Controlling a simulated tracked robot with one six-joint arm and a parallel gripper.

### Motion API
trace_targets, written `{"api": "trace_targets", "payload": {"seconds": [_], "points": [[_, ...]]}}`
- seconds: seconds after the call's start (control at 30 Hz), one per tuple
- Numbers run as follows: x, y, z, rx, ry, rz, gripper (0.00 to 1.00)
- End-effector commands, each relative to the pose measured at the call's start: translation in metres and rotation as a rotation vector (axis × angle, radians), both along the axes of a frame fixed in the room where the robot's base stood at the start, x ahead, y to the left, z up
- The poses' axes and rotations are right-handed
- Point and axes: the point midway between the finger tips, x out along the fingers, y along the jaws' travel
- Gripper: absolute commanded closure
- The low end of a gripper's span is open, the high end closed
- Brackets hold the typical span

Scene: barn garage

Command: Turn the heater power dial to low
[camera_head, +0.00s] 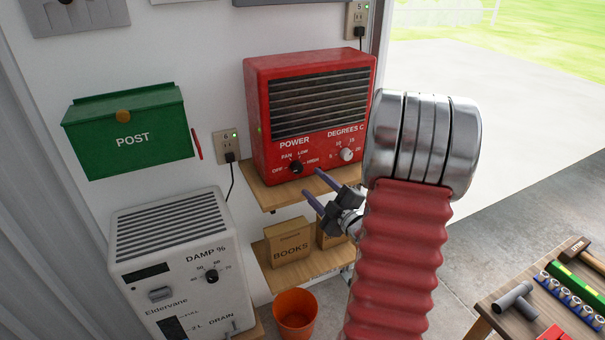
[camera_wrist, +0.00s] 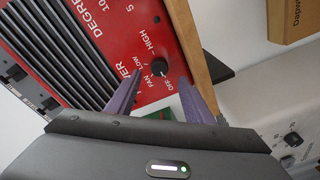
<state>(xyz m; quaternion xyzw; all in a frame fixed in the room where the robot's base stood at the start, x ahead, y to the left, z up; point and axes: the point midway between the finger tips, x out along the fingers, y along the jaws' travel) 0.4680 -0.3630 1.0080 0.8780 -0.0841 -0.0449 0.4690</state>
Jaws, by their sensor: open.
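The red heater (camera_head: 315,105) stands on a wooden shelf. Its black power dial (camera_head: 295,167) is at the lower left of the front, with OFF, FAN, LOW and HIGH around it. The dial also shows in the wrist view (camera_wrist: 159,67); I cannot tell surely which mark it points to. My gripper (camera_head: 311,182) is open and empty, its purple fingers pointing at the heater, just right of and below the dial in the head view. In the wrist view the fingertips (camera_wrist: 160,78) lie on either side of the dial, with no contact visible.
The heater's white degrees dial (camera_head: 346,154) is right of the power dial. The shelf edge (camera_head: 280,197) runs below the heater. A book box (camera_head: 288,244) and an orange bucket (camera_head: 295,313) are lower. A white dehumidifier (camera_head: 180,265) and green post box (camera_head: 130,132) are left.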

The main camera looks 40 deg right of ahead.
Motion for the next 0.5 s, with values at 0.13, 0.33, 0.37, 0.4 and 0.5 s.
{"api": "trace_targets", "payload": {"seconds": [0.13,0.33,0.37,0.4,0.5], "points": [[0.025,-0.003,0.000,-0.001,-0.001,0.003,0.53],[0.053,-0.009,0.000,-0.001,-0.001,0.002,0.53],[0.057,-0.010,0.000,0.000,0.000,0.002,0.53],[0.061,-0.011,-0.001,0.000,0.001,0.003,0.53],[0.069,-0.013,0.000,0.000,0.001,0.001,0.53]]}}
